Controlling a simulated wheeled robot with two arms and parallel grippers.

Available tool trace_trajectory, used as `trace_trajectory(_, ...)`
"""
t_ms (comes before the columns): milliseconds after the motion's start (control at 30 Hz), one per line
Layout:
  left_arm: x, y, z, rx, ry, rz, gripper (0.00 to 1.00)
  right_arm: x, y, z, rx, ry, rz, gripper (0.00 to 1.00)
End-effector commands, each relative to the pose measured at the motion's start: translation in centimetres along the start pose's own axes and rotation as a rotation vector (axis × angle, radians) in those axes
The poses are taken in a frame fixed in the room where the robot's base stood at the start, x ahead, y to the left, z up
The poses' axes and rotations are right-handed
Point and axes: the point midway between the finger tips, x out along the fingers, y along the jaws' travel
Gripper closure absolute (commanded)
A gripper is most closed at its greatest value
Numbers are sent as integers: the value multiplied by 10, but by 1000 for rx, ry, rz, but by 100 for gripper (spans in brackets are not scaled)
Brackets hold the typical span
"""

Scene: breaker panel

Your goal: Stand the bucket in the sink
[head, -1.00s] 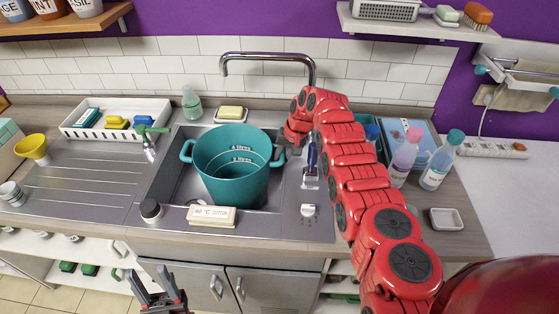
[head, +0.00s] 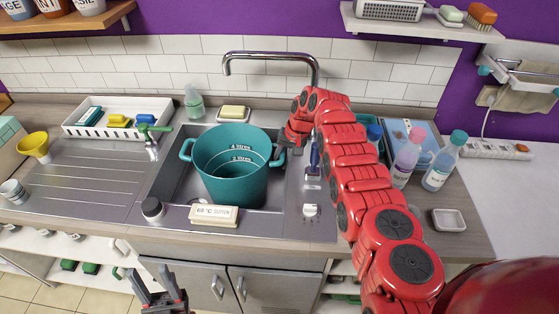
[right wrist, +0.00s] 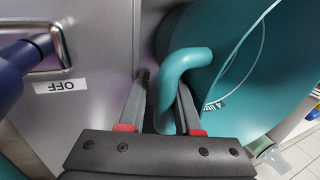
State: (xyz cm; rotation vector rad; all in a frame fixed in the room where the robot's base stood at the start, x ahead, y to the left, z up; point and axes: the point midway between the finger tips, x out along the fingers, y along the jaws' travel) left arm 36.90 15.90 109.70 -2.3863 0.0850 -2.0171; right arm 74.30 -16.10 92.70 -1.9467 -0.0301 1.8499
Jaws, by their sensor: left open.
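The teal bucket (head: 228,178) is upright within the sink basin (head: 169,190) in the head view. Its marks read 2 litres and 4 litres, and its base is partly hidden by the basin's front edge. I cannot tell whether the base touches the basin floor. My right gripper (head: 285,146) is at the bucket's right handle. In the right wrist view its fingers (right wrist: 165,100) lie on both sides of the handle (right wrist: 180,62), closed on it. My left gripper (head: 160,290) is open and empty, low in front of the cabinet doors.
A chrome tap (head: 270,56) arches behind the bucket. Soap (head: 233,113) lies behind. Bottles (head: 442,162) stand right of my right arm. The ribbed drainer (head: 80,185) is mostly clear.

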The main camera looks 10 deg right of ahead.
Motion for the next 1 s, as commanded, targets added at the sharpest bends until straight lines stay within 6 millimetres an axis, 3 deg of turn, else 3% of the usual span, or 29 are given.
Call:
trace_trajectory(267,-1,0,0,0,0,0,50,-2,8,0,9,-2,9,43)
trace_trajectory(467,-5,0,1,0,0,0,50,-24,8,-3,9,6,8,43)
trace_trajectory(833,-34,2,6,0,0,0,50,-119,1,-2,3,7,4,43)
trace_trajectory(1000,-39,2,7,0,0,0,50,-152,-2,-1,0,4,3,43)
